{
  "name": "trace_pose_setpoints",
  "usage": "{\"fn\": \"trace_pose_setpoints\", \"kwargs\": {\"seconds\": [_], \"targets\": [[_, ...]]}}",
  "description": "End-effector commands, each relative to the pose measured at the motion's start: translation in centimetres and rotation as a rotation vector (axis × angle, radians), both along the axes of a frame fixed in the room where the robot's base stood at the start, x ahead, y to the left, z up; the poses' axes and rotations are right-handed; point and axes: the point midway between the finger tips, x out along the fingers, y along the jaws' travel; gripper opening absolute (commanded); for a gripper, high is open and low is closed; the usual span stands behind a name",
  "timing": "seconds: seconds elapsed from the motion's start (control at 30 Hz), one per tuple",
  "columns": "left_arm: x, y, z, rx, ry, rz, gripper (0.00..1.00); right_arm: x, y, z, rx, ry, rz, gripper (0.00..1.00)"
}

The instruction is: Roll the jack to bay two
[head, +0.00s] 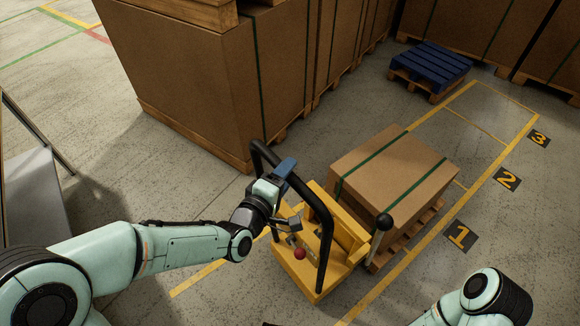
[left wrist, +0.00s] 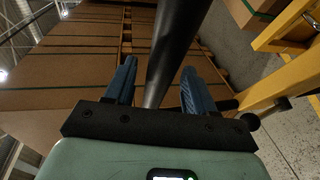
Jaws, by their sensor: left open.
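The yellow jack (head: 302,268) stands at the near end of the marked lane. Its black loop handle (head: 322,250) rises toward me, and a lever with a black knob (head: 384,222) stands at its right. A strapped cardboard box (head: 393,170) sits on a wooden pallet (head: 408,240) in front of the jack, beside the floor mark 1 (head: 460,236). My left gripper (head: 283,172) is at the handle, open. In the left wrist view its blue fingers (left wrist: 160,85) stand on either side of the black bar (left wrist: 172,45), with gaps visible. My right gripper is out of view.
Bay two, by the floor mark 2 (head: 506,178), shows bare floor beyond the box. A blue pallet (head: 430,68) lies past the lane's far left corner. Tall strapped boxes (head: 205,75) line the left, and a grey table (head: 35,200) stands at the left edge.

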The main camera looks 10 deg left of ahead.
Motion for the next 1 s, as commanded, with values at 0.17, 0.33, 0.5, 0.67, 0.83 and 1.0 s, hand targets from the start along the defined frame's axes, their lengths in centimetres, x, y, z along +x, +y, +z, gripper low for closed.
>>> {"fn": "trace_pose_setpoints", "kwargs": {"seconds": [0.17, 0.33, 0.5, 0.67, 0.83, 1.0], "targets": [[1.9, -0.5, -0.4, 0.0, 0.001, -0.002, 0.55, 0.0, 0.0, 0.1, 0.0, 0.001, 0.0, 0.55], [2.4, -0.7, -0.4, 0.001, 0.0, -0.001, 0.55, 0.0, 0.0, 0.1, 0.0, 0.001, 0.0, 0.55], [2.4, -0.7, -0.4, 0.001, 0.0, -0.001, 0.55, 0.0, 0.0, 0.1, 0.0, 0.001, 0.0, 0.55], [2.4, -0.7, -0.4, 0.001, 0.0, -0.001, 0.12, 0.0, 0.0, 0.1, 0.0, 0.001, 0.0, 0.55], [2.4, -0.7, -0.4, 0.0, 0.0, -0.001, 0.0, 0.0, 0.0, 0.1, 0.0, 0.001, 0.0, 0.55], [3.1, -0.9, -0.5, -0.001, -0.001, -0.001, 0.0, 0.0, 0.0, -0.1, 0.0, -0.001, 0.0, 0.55]]}}
